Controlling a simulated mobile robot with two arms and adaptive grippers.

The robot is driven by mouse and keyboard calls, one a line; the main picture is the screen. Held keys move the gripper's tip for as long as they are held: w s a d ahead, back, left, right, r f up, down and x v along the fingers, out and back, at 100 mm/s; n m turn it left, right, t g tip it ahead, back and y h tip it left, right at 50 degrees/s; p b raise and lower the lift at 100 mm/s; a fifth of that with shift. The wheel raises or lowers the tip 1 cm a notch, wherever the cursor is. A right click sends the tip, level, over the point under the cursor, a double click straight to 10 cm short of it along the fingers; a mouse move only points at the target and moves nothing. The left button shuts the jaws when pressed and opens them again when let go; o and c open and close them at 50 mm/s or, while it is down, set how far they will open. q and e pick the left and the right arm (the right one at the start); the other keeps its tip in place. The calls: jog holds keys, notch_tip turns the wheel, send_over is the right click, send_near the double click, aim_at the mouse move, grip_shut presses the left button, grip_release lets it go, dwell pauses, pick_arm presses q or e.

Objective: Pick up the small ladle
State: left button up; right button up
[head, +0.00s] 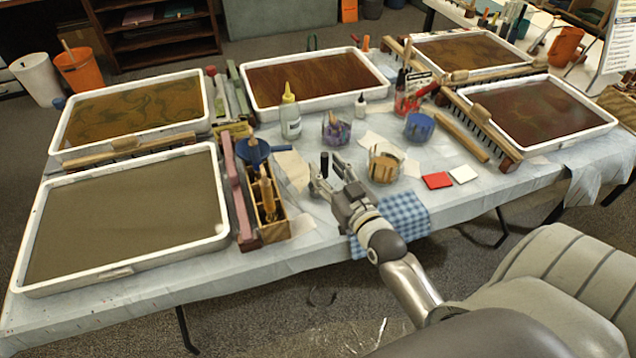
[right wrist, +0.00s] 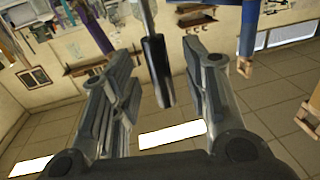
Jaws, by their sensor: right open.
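The small ladle shows as an upright black handle (head: 324,164) by my right gripper in the head view. In the right wrist view, its black handle (right wrist: 158,72) and thin metal shaft stand between the two fingers, with gaps visible on both sides. Its bowl is out of sight in the wrist view, and I cannot make it out in the head view. My right gripper (head: 328,173) is open around the handle, above the front middle of the table. My left gripper is not in view.
A wooden box with brushes (head: 278,229) stands just left of my gripper. A glass jar (head: 384,166) and a blue checked cloth (head: 405,215) lie to the right. A white-rimmed tray (head: 222,215) fills the front left. A squeeze bottle (head: 291,118) stands behind.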

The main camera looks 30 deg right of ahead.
jog(key=shift+w+d, duration=0.1)
jog(key=shift+w, duration=0.9)
grip_shut()
